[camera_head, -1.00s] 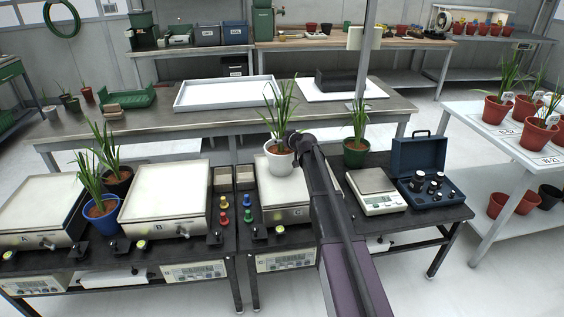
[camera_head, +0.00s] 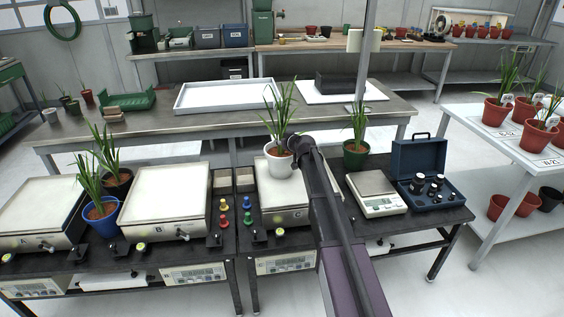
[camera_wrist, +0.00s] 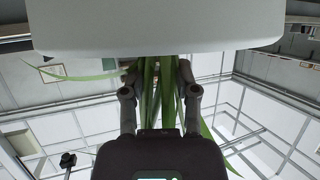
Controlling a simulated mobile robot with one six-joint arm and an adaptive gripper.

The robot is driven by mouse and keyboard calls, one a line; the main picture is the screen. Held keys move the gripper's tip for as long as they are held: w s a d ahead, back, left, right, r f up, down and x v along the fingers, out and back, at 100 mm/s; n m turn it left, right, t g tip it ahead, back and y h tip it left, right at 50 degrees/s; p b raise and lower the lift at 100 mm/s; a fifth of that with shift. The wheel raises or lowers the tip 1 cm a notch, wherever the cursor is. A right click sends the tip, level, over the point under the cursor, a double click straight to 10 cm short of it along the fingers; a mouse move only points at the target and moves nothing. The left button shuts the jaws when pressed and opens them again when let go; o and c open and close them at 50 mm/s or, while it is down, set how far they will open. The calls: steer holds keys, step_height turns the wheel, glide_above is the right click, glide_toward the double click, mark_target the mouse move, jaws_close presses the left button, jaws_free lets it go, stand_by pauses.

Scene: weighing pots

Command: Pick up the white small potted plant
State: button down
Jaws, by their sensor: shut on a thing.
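The white small potted plant (camera_head: 279,166), a white pot with long green leaves, is upright at the balance marked C (camera_head: 288,207). I cannot tell whether its base touches the pan. In the wrist view the white pot (camera_wrist: 155,28) fills the top, and leaves hang between the two fingers. In the head view my arm comes from the lower right and its end hides part of the pot's right side.
A green potted plant (camera_head: 355,156), a small scale (camera_head: 376,193) and an open blue case (camera_head: 431,184) stand right. A workbench (camera_head: 250,116) is behind.

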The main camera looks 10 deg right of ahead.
steer(key=shift+w+r, duration=0.1)
stand_by(0.4)
steer(key=shift+r+p, duration=1.7)
steer(key=shift+p, duration=0.15)
steer(key=s+d+r+p, duration=0.1)
steer(key=s+d, duration=0.9)
steer(key=s, duration=0.2)
steer(key=shift+d+r, duration=0.15)
steer(key=shift+d, duration=0.25)
steer(key=shift+r+p, duration=0.2)
steer(key=shift+p, duration=0.15)
